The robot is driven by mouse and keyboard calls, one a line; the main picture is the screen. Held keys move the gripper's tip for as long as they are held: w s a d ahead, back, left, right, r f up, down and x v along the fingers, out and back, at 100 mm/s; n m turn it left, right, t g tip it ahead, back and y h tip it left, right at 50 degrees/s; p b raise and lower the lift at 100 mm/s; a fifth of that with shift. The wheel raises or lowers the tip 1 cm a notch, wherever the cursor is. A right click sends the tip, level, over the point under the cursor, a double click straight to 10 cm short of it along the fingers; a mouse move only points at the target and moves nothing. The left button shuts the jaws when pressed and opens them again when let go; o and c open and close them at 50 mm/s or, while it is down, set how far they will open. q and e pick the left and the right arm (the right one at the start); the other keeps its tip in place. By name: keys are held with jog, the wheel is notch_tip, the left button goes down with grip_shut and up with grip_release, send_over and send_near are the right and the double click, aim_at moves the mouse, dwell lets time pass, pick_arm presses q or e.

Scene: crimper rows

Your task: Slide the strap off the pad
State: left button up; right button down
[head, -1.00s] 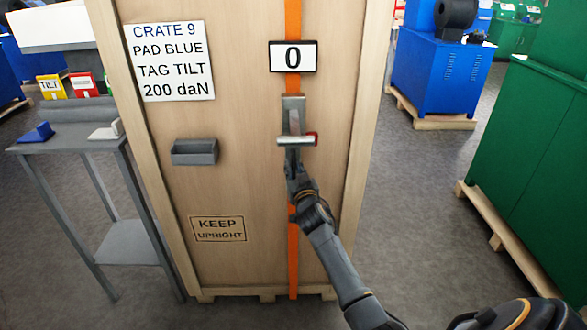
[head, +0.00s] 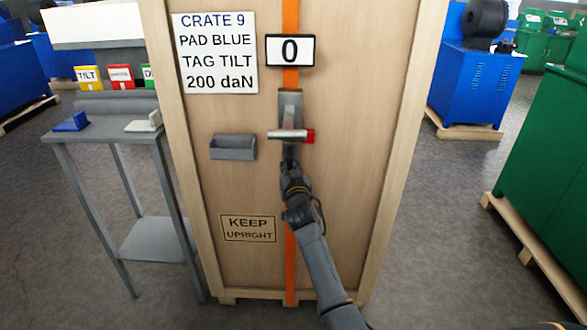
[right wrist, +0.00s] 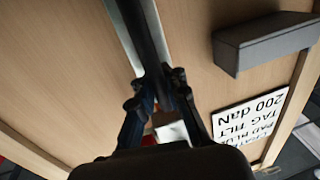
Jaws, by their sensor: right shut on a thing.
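The orange strap (head: 291,268) runs vertically down the front of the wooden crate (head: 385,130). A grey tensioner (head: 290,108) with a light crossbar and a red end (head: 310,136) sits on the strap, under a display reading 0 (head: 290,50). The strap behind the gripper is hidden. A blue pad (head: 71,122) lies on the side table, apart from the strap. My left gripper is not in view.
The grey side table (head: 95,134) stands left of the crate, with a pale block (head: 145,122) and coloured tag boxes (head: 122,76). A grey bin (head: 233,147) is fixed to the crate. Blue and green machines on pallets stand right, with open floor between.

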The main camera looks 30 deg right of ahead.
jog(key=shift+a+f, duration=0.35)
jog(key=shift+f, duration=0.05)
jog(key=c, duration=1.8)
grip_release()
jog(key=o, duration=0.3)
jog(key=shift+a, duration=0.15)
jog(key=shift+o, duration=0.7)
jog(key=shift+s+a+r, duration=0.1)
jog(key=shift+r, duration=0.15)
jog(key=shift+d, duration=0.2)
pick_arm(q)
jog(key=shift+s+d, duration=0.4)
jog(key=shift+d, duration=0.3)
pick_arm(e)
jog(key=v, duration=1.2)
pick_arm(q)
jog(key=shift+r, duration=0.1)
